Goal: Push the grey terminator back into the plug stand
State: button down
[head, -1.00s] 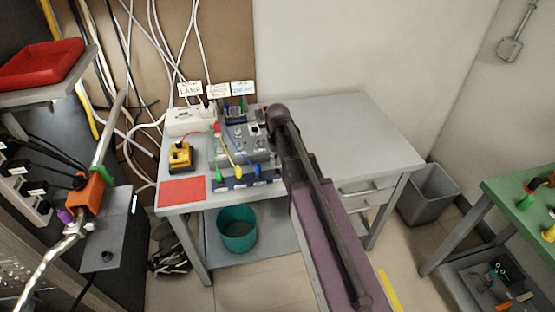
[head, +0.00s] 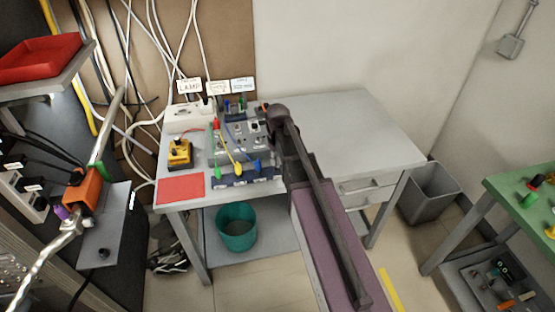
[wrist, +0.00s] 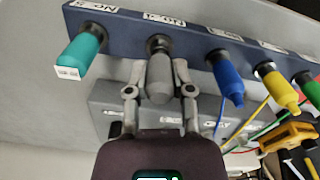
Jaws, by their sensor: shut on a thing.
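The grey terminator (wrist: 159,72) is between the two fingers of my gripper (wrist: 160,91) in the wrist view. My gripper is shut on it. Its far end lines up with a dark round socket (wrist: 158,43) on the blue plug stand (wrist: 190,33); I cannot tell how deep it sits. In the head view the stand (head: 236,182) runs along the front of the table equipment. My arm hides the gripper and the terminator there.
In the wrist view a teal plug (wrist: 80,52) is left of the terminator, and blue (wrist: 228,78) and yellow (wrist: 280,90) plugs with leads are right of it. The table's right half (head: 350,130) is clear.

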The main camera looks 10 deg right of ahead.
jog(key=shift+f+b, duration=0.6)
jog(key=shift+c, duration=2.1)
grip_release()
jog(key=shift+r+p, duration=0.25)
jog(key=shift+p, duration=0.05)
